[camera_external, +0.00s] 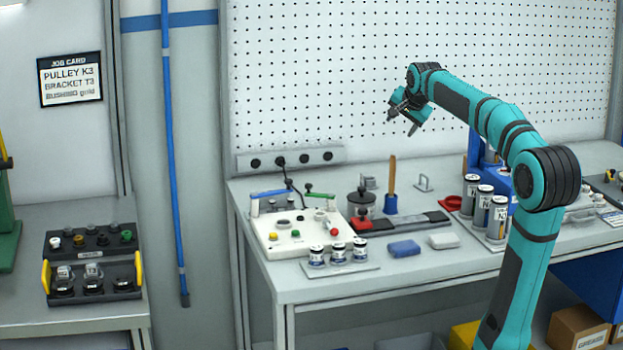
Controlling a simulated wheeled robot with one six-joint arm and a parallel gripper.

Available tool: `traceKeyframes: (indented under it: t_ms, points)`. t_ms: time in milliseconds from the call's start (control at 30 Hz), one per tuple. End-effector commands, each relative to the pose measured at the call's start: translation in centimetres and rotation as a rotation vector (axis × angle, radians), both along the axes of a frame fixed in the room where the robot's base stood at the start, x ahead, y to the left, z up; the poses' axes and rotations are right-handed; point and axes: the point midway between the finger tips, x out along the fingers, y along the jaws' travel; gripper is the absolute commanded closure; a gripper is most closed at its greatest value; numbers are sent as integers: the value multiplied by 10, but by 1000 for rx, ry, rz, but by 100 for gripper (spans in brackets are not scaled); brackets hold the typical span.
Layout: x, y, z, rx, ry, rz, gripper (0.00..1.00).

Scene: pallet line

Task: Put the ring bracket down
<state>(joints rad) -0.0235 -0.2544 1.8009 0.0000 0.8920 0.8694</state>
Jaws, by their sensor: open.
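My gripper (400,126) is open and empty, raised well above the back of the workbench and in front of the pegboard. A small pale grey bracket with an upright loop (424,184) stands on the bench below it, a little to the right. Another small grey bracket-like piece (369,182) stands behind a dark round pot (361,204). I cannot tell which of them, if either, is the ring bracket. Nothing hangs from the gripper's fingers.
A job card (70,79) hangs on the left wall.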

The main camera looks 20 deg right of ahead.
Motion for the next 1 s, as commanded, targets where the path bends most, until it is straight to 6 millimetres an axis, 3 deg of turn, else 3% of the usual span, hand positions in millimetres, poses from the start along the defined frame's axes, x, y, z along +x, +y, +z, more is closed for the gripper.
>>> traceKeyframes:
  t_ms: [33,433,800,1000]
  points:
    - [-16,-1,4,-24,-41,27,44]
    - [-118,-7,15,-289,-364,232,44]
    - [-213,-12,5,-596,-639,345,44]
    - [-250,-13,-5,-736,-738,367,44]
